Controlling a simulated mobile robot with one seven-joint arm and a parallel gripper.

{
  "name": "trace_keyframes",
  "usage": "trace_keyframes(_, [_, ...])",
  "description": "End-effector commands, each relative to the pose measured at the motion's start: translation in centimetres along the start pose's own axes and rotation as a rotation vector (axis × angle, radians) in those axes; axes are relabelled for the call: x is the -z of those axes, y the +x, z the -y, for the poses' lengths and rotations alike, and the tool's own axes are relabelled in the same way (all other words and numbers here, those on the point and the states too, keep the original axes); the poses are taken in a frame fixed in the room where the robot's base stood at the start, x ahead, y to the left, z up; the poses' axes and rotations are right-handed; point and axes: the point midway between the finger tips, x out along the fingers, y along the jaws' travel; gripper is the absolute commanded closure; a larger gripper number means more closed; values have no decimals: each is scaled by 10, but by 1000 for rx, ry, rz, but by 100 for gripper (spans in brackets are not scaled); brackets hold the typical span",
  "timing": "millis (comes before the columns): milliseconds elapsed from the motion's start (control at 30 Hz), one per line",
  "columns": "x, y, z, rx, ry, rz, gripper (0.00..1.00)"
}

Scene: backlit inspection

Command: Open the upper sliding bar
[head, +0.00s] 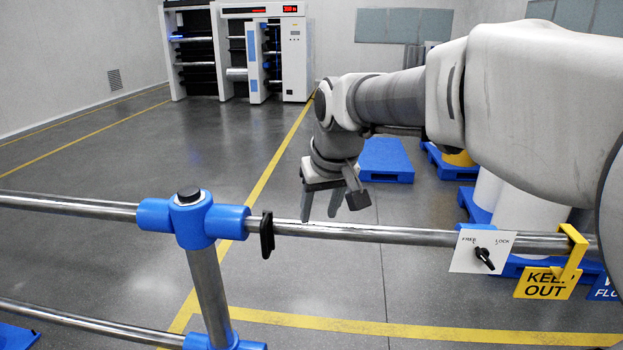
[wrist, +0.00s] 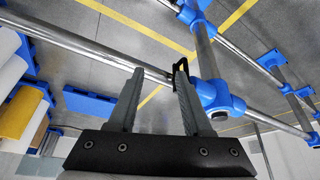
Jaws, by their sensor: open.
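The upper sliding bar (head: 380,234) is a steel tube running from a blue joint (head: 190,218) to the right in the head view. It bears a black handle (head: 267,235) just right of the joint. My gripper (head: 320,205) is open and empty, pointing down near the bar, right of the handle. In the wrist view the bar (wrist: 85,46) passes beyond my open fingers (wrist: 158,85). The handle (wrist: 184,58) shows beside the tip of the right finger, near the blue joint (wrist: 218,97). Whether a finger touches the handle or bar cannot be told.
A white FREE/LOCK plate (head: 482,252) with a black knob is at the bar's right, beside a yellow KEEP OUT sign (head: 545,283). A lower rail (head: 90,322) runs below left. Blue pallets (head: 386,160) and white drums stand beyond.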

Motion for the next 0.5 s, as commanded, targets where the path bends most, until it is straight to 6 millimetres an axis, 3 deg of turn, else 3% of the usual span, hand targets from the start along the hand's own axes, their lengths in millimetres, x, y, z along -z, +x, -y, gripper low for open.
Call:
trace_keyframes(33, [18, 8, 12, 13, -24, 10, 50])
trace_keyframes(200, [60, 40, 45, 46, -86, 23, 50])
trace_keyframes(333, [78, 57, 64, 62, -117, 28, 50])
trace_keyframes(500, [86, 69, 74, 70, -132, 31, 50])
